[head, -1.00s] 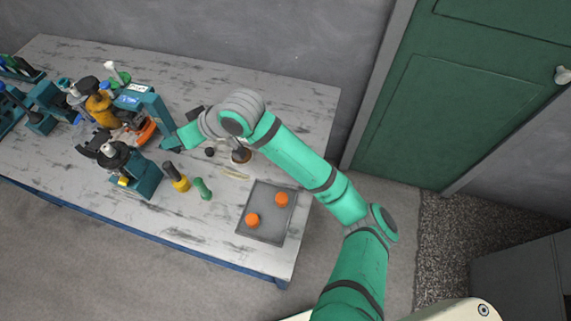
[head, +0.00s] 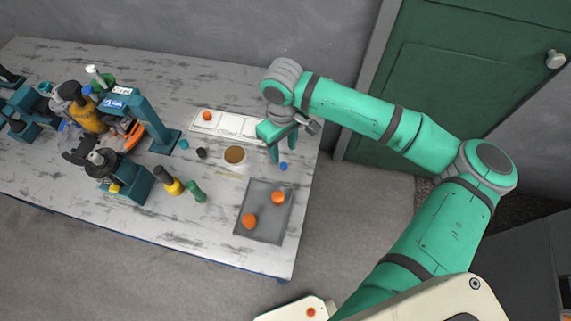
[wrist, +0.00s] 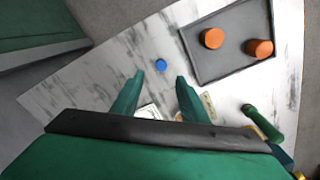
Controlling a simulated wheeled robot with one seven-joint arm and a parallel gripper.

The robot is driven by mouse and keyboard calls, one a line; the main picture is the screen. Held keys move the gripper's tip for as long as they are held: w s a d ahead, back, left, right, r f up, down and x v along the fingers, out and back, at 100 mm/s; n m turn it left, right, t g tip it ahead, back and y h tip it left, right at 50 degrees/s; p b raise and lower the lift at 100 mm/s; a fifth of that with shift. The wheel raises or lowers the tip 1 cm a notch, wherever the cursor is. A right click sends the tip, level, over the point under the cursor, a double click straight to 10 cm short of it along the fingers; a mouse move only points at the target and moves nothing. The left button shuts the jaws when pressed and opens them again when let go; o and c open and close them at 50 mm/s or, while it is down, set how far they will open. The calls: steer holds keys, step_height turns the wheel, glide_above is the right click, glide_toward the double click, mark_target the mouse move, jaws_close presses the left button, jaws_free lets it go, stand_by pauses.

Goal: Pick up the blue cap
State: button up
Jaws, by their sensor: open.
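The blue cap (head: 283,166) is a small round piece lying on the table near its right edge, just behind the grey tray. It also shows in the wrist view (wrist: 161,65), slightly beyond the gap between my fingertips. My gripper (head: 282,151) points down close to the cap, appearing just behind it in the head view. In the wrist view my gripper (wrist: 160,78) has its two fingers spread apart with nothing between them. The cap is not touched, and no part of it is hidden in the wrist view.
The grey tray (head: 259,232) holds two orange caps (head: 249,221). A white panel (head: 230,125) with an orange cap lies behind. A brown-topped round part (head: 234,155), a black cap (head: 202,153) and a green-handled tool (head: 197,191) stand left. Teal fixtures (head: 150,115) occupy the left side.

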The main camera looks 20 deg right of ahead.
mark_target(284, 165)
steer(key=shift+a+f, duration=0.2)
steer(key=shift+f, duration=0.4)
steer(key=shift+a+f, duration=0.15)
steer(key=shift+f, duration=0.45)
steer(key=f, duration=0.4)
steer(key=shift+s+d, duration=0.3)
steer(key=shift+d, duration=0.05)
steer(key=shift+w+f, duration=0.1)
steer(key=shift+f, duration=0.5)
steer(key=shift+w, duration=0.1)
jaws_close()
